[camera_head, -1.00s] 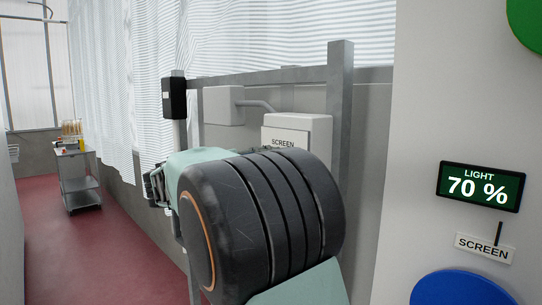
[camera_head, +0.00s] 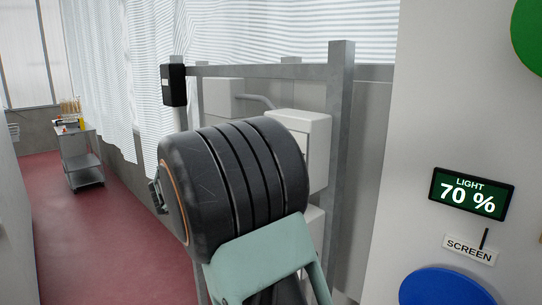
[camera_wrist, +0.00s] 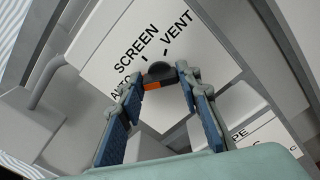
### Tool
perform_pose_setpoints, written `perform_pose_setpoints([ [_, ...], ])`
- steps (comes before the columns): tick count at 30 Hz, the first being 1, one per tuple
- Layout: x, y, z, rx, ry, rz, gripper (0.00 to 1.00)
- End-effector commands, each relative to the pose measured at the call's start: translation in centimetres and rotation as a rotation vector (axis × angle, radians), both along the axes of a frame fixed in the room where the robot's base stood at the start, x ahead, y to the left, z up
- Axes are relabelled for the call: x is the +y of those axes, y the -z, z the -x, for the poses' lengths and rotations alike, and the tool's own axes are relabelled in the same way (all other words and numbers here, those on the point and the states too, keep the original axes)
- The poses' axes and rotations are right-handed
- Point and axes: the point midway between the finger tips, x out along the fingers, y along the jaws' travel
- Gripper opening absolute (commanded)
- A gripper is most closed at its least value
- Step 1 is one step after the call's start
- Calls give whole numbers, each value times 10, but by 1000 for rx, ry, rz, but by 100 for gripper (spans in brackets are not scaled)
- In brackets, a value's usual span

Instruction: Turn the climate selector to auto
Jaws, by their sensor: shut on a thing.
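The climate selector (camera_wrist: 159,68) is a dark round knob with a black and orange bar on a white panel face (camera_wrist: 105,45) in the wrist view. The labels SCREEN, VENT and a partly covered AUTO are printed around it, tilted in the picture. My gripper (camera_wrist: 161,80) has its fingertips on both sides of the selector's bar and is shut on it. The fingers partly cover the knob, and I cannot tell which label it points to.
A grey metal frame post (camera_head: 340,140) stands right of the box. A wall on the right carries a LIGHT 70 % display (camera_head: 471,194), a SCREEN label (camera_head: 469,250) and a blue disc (camera_head: 445,288). A trolley (camera_head: 82,160) stands far left on open red floor.

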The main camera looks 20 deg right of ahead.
Motion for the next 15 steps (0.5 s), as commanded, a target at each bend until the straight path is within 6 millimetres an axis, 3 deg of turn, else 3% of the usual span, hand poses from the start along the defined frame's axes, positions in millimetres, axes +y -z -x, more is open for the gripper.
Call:
perform_pose_setpoints([
  [15, 0, 1, 0, 41, -1, 14, 7],
])
